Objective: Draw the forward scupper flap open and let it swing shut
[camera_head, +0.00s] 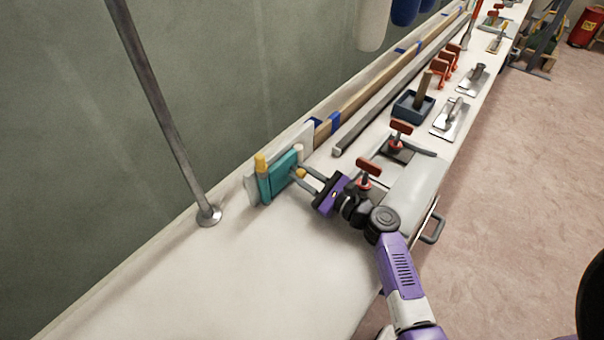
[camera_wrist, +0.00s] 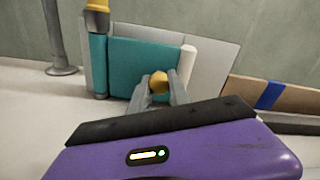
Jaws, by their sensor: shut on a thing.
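The scupper flap (camera_head: 283,172) is a teal panel standing upright on the white deck, against a pale grey plate (camera_head: 251,187). In the wrist view the teal flap (camera_wrist: 135,58) has a yellow-topped hinge post (camera_wrist: 97,20) at its left edge and a white upright post (camera_wrist: 187,62) by its right edge. My gripper (camera_head: 304,178) reaches it from the right and is shut on the flap's yellow knob (camera_wrist: 158,83). The knob sits between both fingertips in the wrist view (camera_wrist: 160,90). The flap looks near the plate; any gap behind it is hard to judge.
A metal stanchion (camera_head: 165,110) rises from the deck left of the flap. A grey hatch (camera_head: 409,190) with red-handled latches lies beside my arm. Trowels (camera_head: 453,117), a blue box (camera_head: 413,107) and long battens (camera_head: 375,92) lie further along. The near deck is clear.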

